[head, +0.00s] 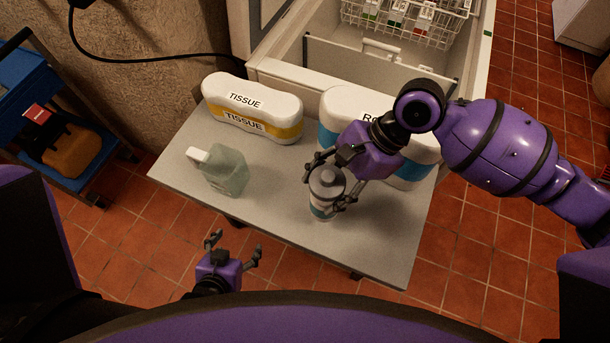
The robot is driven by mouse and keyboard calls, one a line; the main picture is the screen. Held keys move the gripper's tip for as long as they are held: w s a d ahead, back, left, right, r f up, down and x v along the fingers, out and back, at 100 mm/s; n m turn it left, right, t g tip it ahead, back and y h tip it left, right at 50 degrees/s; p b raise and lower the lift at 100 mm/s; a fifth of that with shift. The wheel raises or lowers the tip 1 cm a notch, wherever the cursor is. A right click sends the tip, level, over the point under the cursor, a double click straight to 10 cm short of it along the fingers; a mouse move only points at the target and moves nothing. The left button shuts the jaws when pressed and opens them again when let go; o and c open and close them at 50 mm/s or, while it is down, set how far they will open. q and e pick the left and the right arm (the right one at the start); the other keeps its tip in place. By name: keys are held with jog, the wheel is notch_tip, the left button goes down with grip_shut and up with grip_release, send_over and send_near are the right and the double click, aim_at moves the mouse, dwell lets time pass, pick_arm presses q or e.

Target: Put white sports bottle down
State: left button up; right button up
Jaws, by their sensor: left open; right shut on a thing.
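The white sports bottle (324,204) with a grey cap stands upright at the front middle of the grey table (285,230). My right gripper (333,193) is shut on it, with its fingers around the bottle's sides. The bottle's base looks at or very near the table top; I cannot tell whether it touches. My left gripper (232,243) is open and empty, in front of the table's front edge.
A yellow-banded tissue pack (252,104) and a blue-banded pack (345,102), partly hidden by my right arm, lie behind. An open chest (360,70) with a wire basket (405,20) is beyond. A blue cart (85,180) stands left.

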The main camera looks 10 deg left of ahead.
jog(key=shift+a+f, duration=0.4)
jog(key=shift+f, duration=0.05)
jog(key=f, duration=0.3)
jog(key=shift+s+a+f, duration=0.1)
jog(key=shift+a+f, duration=0.05)
jog(key=shift+a, duration=0.15)
jog(key=shift+f, duration=0.35)
jog(key=o, duration=1.6)
jog(key=v, duration=1.2)
